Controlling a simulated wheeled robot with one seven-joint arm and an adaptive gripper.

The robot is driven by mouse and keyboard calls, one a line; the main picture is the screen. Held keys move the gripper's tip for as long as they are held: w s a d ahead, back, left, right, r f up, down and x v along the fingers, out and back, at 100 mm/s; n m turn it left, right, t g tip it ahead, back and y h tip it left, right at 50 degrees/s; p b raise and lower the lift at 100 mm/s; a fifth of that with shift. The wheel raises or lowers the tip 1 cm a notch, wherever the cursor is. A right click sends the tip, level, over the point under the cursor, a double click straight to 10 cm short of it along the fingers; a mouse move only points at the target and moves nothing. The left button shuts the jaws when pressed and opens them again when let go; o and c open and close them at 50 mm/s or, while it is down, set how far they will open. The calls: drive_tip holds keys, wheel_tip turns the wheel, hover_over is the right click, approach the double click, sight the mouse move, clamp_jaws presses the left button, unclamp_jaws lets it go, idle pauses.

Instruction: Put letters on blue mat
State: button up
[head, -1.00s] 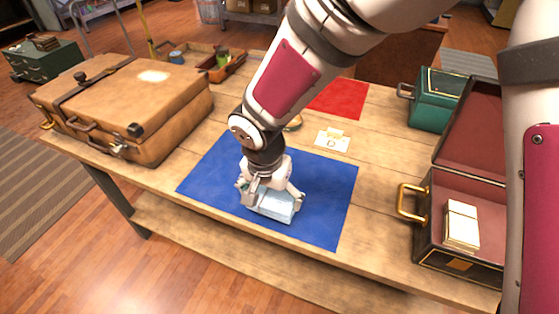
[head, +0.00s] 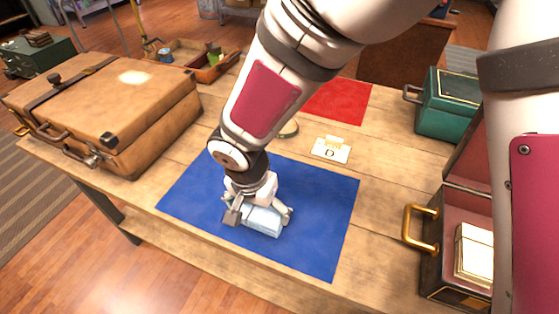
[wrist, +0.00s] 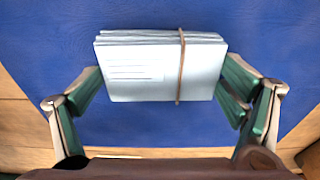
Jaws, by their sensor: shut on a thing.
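A bundle of pale blue letters (head: 262,220) with a brown band shows in the wrist view (wrist: 160,68), where its top envelope has printed lines. My gripper (head: 258,212) points down over the blue mat (head: 315,205) with its fingers on both ends of the bundle, shut on it; in the wrist view my gripper (wrist: 165,85) spans the bundle's width. The bundle is over the middle front of the mat. Whether its underside touches the mat is hidden. Another cream stack of letters (head: 474,252) stands in the open dark box at right.
The dark box (head: 425,230) with a gold handle is right of the mat, a green box (head: 446,103) behind it. A brown suitcase (head: 110,110) fills the left. A card marked D (head: 331,152) and a red mat (head: 338,100) lie behind the blue mat.

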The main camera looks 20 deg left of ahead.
drive_tip(key=shift+f, duration=0.15)
drive_tip(key=o, duration=1)
drive_tip(key=shift+c, duration=0.2)
